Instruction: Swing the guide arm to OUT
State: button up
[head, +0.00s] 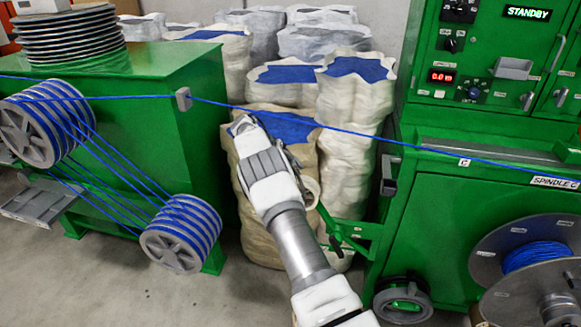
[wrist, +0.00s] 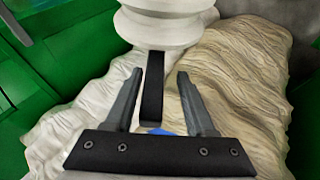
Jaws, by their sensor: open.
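The guide arm (head: 326,221) is a thin green bar beside the green bracket of the right machine. A cream roller (head: 313,190) shows near its upper end, partly behind my arm. In the wrist view a large cream round part (wrist: 165,22), which looks like this roller, fills the top. A black upright bar (wrist: 153,88), probably a handle, stands between the fingers of my gripper (wrist: 160,72), nearer the left finger. The jaws are open; I cannot tell whether a finger touches the bar. In the head view my arm hides the fingers.
A blue cable (head: 225,105) runs across above the scene from the left machine (head: 170,90) to the right one. White bags (head: 350,110) stand close behind my arm. Blue-wound spools (head: 180,235) are at left, a cable reel (head: 535,270) at right. Floor is clear at front left.

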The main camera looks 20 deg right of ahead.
jog(key=p+v, duration=0.1)
jog(key=v, duration=1.6)
jog(key=shift+a+p, duration=0.15)
jog(key=shift+p, duration=0.15)
jog(key=shift+s+r, duration=0.1)
jog(key=shift+r, duration=0.05)
